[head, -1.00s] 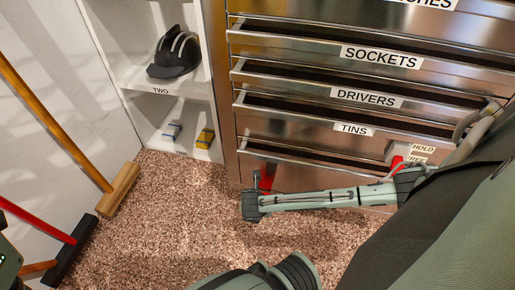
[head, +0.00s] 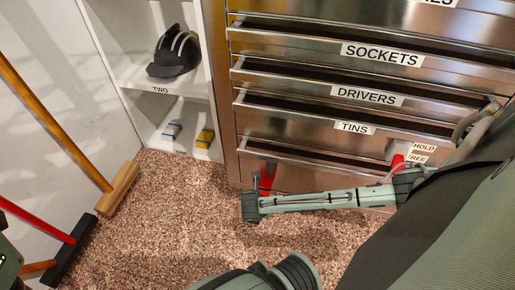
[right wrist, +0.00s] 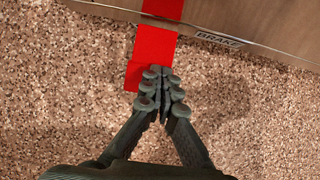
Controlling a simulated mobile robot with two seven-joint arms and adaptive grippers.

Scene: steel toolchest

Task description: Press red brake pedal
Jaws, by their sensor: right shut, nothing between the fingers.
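The red brake pedal (head: 267,174) sticks out low at the front of the steel toolchest (head: 310,178). In the right wrist view the pedal (right wrist: 153,45) is a flat red strip running down from the chest's base edge, beside a BRAKE label (right wrist: 219,39). My right gripper (right wrist: 162,85) is shut and empty. Its fingertips overlap the pedal's lower end in that view; I cannot tell whether they touch it. In the head view my right arm passes in front of the pedal's lower part, and the fingers cannot be made out clearly.
Labelled drawers with bar handles rise above the pedal. A white shelf (head: 165,88) holds a dark cap (head: 172,55). Brooms (head: 118,190) lean at left. Speckled floor (head: 190,225) is clear in front.

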